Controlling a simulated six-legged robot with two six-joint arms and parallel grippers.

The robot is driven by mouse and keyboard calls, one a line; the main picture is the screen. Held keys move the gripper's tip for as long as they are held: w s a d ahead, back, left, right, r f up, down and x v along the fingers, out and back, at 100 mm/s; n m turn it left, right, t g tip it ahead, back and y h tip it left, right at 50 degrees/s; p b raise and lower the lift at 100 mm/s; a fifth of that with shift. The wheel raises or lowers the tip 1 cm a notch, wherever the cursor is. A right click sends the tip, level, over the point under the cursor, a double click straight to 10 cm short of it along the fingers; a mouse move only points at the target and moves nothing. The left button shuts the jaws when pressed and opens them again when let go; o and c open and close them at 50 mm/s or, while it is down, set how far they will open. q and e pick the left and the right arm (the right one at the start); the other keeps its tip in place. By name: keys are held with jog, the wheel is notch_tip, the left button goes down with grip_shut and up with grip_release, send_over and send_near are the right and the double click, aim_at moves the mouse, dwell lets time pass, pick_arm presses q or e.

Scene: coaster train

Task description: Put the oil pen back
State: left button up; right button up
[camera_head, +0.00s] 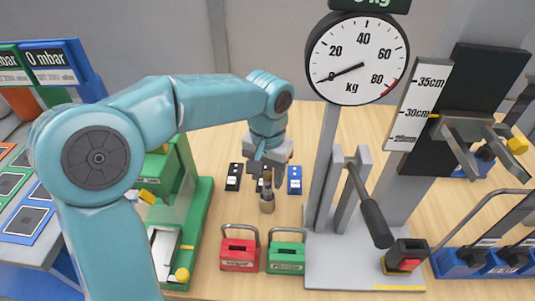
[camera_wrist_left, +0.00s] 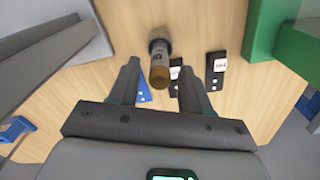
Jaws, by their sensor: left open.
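A slim upright cylinder with an amber-brown top, which looks like the oil pen (camera_wrist_left: 159,72), stands on the wooden table in the left wrist view. Its lower part sits in a small grey-tan cup (camera_head: 267,204), seen in the head view. My left gripper (camera_head: 265,172) is above it, pointing down, with open jaws. In the left wrist view its two fingers (camera_wrist_left: 161,72) are on either side of the pen's top, with gaps showing. The head view partly hides the pen behind the fingers. My right gripper is not in view.
Black blocks (camera_head: 234,177) and a blue block (camera_head: 294,180) lie close around the cup. Red (camera_head: 239,252) and green (camera_head: 286,255) handled blocks stand nearer. A green machine (camera_head: 196,225) is left; a grey lever stand with a kg dial (camera_head: 357,58) is right.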

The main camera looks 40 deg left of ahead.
pick_arm(q)
notch_tip(320, 180, up, 10)
jog(key=shift+f+p, duration=0.15)
jog(key=shift+p, duration=0.4)
